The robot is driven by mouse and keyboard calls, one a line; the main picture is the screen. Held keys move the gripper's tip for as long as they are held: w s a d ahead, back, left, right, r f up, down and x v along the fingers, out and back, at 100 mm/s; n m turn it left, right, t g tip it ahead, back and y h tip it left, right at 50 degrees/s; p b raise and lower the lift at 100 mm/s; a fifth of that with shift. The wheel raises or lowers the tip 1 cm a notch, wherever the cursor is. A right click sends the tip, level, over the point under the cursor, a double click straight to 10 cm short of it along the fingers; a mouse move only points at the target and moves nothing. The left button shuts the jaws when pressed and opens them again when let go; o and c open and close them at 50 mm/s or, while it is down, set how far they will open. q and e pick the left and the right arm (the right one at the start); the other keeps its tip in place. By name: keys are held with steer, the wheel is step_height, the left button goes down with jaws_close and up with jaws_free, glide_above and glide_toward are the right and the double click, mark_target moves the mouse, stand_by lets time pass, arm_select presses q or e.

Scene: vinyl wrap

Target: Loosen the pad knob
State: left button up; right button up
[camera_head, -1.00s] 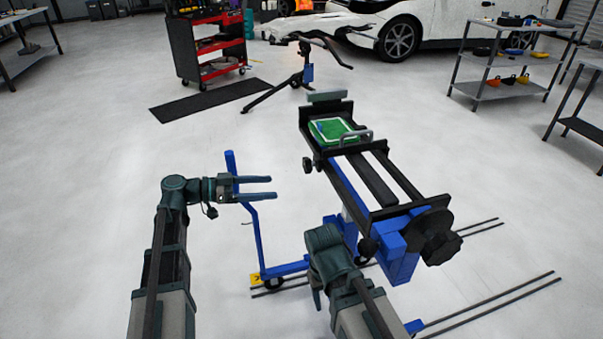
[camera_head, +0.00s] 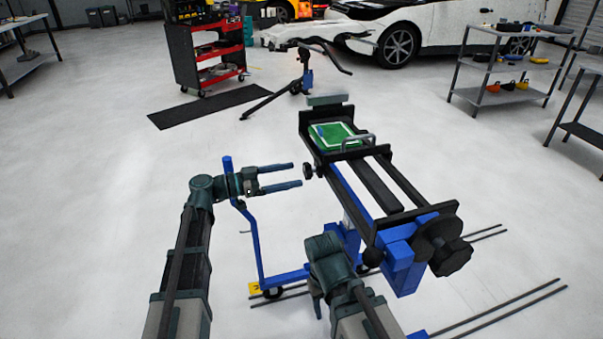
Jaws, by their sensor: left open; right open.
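The blue and black stand (camera_head: 376,186) carries a green pad (camera_head: 333,136) with a white outline in its far end. A small black knob (camera_head: 308,171) sticks out of the frame's left side near the pad. I take it for the pad knob. My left gripper (camera_head: 297,175) is open, its two blue-grey fingers pointing right. The fingertips are close to the knob; I cannot tell whether they reach around it. My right gripper (camera_head: 317,301) is open and empty, hanging low at the stand's near left; its fingers are partly hidden.
Another black knob (camera_head: 372,257) and a large black handwheel (camera_head: 450,257) sit at the stand's near end. A red tool cart (camera_head: 207,52), a blue-black tripod stand (camera_head: 303,75) and shelves (camera_head: 505,72) stand farther back. The floor left of my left arm is clear.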

mark_target(304, 172)
arm_select(q)
steer(key=shift+x, duration=2)
steer(key=c, duration=1.4)
